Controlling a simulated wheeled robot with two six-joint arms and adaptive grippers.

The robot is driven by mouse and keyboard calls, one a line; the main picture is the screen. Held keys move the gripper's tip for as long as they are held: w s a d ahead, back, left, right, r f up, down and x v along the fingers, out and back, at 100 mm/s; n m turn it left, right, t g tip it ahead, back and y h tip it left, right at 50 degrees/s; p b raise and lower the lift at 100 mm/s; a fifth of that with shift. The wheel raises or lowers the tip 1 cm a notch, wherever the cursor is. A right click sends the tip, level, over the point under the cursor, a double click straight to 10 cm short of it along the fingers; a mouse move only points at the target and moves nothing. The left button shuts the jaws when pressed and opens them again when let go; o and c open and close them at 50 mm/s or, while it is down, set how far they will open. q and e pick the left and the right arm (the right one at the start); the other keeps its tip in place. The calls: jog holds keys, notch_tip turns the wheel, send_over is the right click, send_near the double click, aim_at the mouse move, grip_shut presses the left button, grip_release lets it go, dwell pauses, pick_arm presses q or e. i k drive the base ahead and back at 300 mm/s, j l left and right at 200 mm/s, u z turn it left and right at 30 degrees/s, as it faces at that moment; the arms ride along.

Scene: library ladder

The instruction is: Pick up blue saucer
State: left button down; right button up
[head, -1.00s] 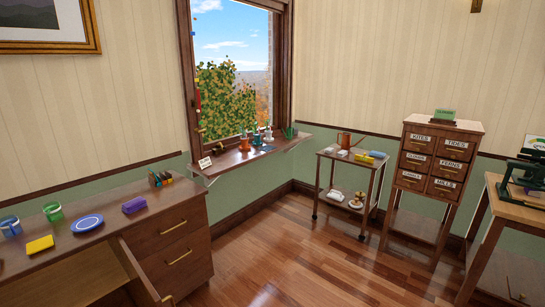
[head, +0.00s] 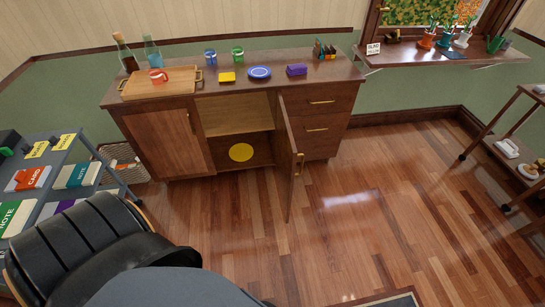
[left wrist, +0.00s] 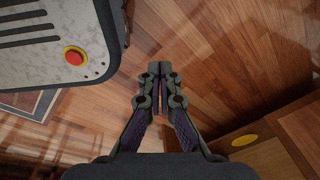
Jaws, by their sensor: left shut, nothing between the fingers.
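The blue saucer (head: 260,72) lies on the top of the wooden cabinet (head: 340,72) in the head view. My left gripper (left wrist: 158,72) shows in the left wrist view, shut and empty, pointing over the wooden floor. It is away from the saucer, which is not visible in the left wrist view. My right gripper is in neither view.
One cabinet door (head: 289,155) stands open into the room.

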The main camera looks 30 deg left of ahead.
aim_at(254, 72)
jog(key=i+l+u, duration=0.1)
jog(key=u, duration=0.3)
jog(key=i+l+u, duration=0.1)
jog(key=u, duration=0.3)
jog(key=l+u, duration=0.25)
jog(key=u, duration=0.15)
jog(key=i+l+u, duration=0.1)
jog(key=l+u, duration=0.15)
jog(key=u, duration=0.15)
jog(key=l+u, duration=0.3)
jog(key=l, duration=1.25)
jog(key=i, duration=0.05)
